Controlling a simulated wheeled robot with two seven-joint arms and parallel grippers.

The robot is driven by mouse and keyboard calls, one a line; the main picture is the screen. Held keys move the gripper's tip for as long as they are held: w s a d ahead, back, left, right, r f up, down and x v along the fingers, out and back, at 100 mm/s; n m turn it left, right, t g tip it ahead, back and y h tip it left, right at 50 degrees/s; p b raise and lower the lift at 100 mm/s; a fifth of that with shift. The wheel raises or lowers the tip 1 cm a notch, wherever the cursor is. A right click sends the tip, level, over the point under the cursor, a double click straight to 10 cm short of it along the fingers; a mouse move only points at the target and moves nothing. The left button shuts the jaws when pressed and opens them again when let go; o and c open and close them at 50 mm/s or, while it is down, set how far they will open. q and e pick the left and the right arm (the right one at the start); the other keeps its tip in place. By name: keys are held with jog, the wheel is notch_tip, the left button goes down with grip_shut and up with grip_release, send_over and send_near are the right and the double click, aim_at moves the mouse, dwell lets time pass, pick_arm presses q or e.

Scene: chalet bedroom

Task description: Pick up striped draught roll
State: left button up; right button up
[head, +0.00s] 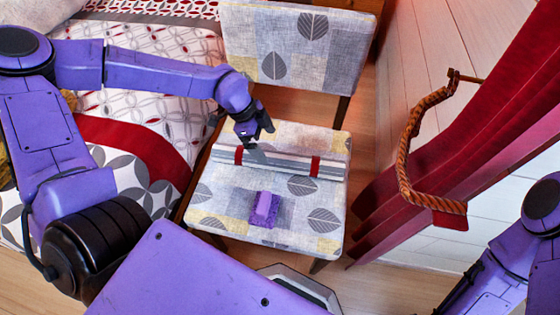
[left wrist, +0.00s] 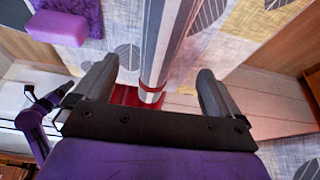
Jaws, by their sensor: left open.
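The striped draught roll (head: 285,163) is a long grey roll with white stripes and red bands. It lies across the chair seat (head: 215,200). My left gripper (head: 257,150) is open over the roll, left of its middle in the head view. In the left wrist view the roll (left wrist: 165,40) runs up the picture between the two spread fingers (left wrist: 155,75), with its red-banded end below. I cannot tell whether the fingers touch it. My right arm (head: 498,268) enters at the lower right; its gripper is not clearly visible.
A purple block (head: 264,204) on a darker purple base lies on the seat in front of the roll. The chair backrest (head: 292,47) rises behind. A bed (head: 150,110) is at the left, a red curtain (head: 480,110) with a rope tieback (head: 405,150) at the right.

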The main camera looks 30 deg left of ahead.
aim_at(275, 155)
pick_arm(q)
jog(key=b+x, duration=0.2)
jog(key=x, duration=0.6)
jog(key=shift+w+a+f, duration=0.1)
jog(key=shift+c, duration=0.3)
jog(key=c, duration=1.4)
jog(key=shift+r, duration=0.25)
